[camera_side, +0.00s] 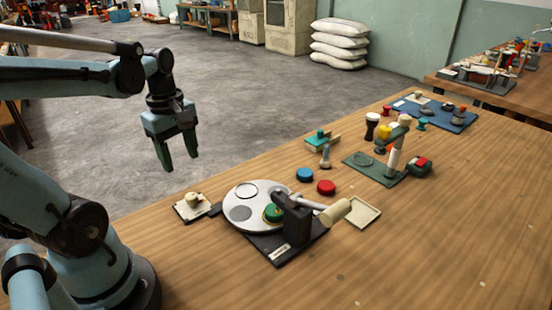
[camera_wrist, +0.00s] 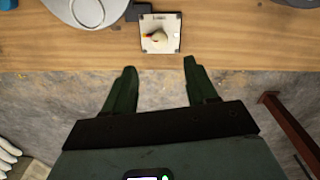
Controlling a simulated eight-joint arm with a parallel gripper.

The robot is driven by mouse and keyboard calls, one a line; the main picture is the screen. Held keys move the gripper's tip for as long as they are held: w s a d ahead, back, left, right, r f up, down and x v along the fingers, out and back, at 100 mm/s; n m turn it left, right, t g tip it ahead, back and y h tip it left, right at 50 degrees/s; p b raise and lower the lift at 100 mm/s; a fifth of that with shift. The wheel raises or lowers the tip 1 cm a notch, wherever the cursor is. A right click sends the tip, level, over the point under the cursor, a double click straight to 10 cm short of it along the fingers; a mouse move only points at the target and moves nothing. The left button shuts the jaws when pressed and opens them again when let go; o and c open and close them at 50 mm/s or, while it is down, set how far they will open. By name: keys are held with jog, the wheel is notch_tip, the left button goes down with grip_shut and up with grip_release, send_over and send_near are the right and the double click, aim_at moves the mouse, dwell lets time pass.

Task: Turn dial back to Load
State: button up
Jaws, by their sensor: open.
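My gripper (camera_side: 178,163) is open and empty, pointing down, above and behind the dial in the side view. It also shows in the wrist view (camera_wrist: 160,66), apart from the knob.
The turntable carries a green-and-yellow piece (camera_side: 272,212) beneath a black press with a cream-handled lever (camera_side: 336,211). Blue (camera_side: 305,174) and red (camera_side: 326,187) round pieces and a shallow cream tray (camera_side: 365,212) stand nearby. A green-based fixture (camera_side: 372,172) stands farther back.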

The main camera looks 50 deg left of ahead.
aim_at(191, 196)
jog(key=shift+w+f, duration=0.15)
jog(key=shift+f, duration=2.6)
jog(key=shift+w+f, duration=0.1)
jog(key=shift+f, duration=2.6)
jog(key=c, duration=1.1)
jog(key=shift+o, duration=0.2)
